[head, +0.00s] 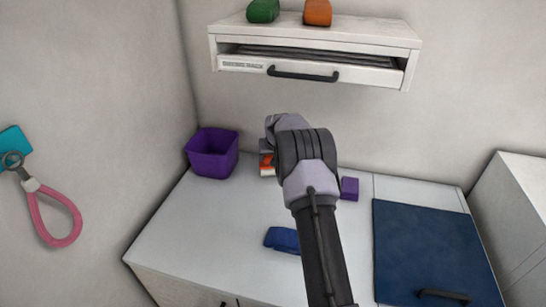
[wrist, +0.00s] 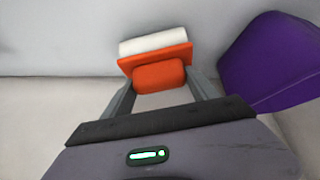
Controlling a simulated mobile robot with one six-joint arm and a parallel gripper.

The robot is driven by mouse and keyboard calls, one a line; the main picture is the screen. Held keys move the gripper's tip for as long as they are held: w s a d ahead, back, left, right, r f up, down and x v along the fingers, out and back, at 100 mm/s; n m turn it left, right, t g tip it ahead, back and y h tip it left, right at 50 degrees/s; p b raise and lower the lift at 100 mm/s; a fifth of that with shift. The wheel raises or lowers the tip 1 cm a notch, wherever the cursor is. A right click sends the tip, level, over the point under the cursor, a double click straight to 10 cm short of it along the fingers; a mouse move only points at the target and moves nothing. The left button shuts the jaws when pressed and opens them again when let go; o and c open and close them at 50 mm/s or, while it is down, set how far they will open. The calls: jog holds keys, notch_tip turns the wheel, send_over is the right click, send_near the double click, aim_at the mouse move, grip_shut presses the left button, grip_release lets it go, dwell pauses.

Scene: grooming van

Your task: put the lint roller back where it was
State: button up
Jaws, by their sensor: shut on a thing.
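The lint roller shows in the wrist view as an orange handle part (wrist: 158,76) with a white roll (wrist: 153,42) beyond it. My gripper (wrist: 160,85) is shut on its orange part, one finger on each side. In the head view a piece of the orange and white lint roller (head: 267,168) shows low by the back wall, left of my arm. My wrist and arm hide the rest of it and the fingers there. I cannot tell whether it touches the counter.
A purple bin (head: 212,153) stands close left on the white counter (head: 205,215). A purple block (head: 349,188) is right of my arm, a blue item (head: 282,239) nearer the front. A drying rack drawer (head: 310,70) hangs above. A dark blue panel (head: 430,250) lies at right.

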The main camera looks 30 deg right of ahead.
jog(key=shift+f, duration=0.25)
jog(key=o, duration=1.2)
jog(key=shift+r, duration=0.1)
jog(key=shift+r, duration=0.35)
jog(key=p+v, duration=0.1)
jog(key=v, duration=1)
jog(key=shift+s+a+r+p, duration=0.15)
jog(key=shift+s+r+p, duration=0.1)
jog(key=shift+p, duration=0.15)
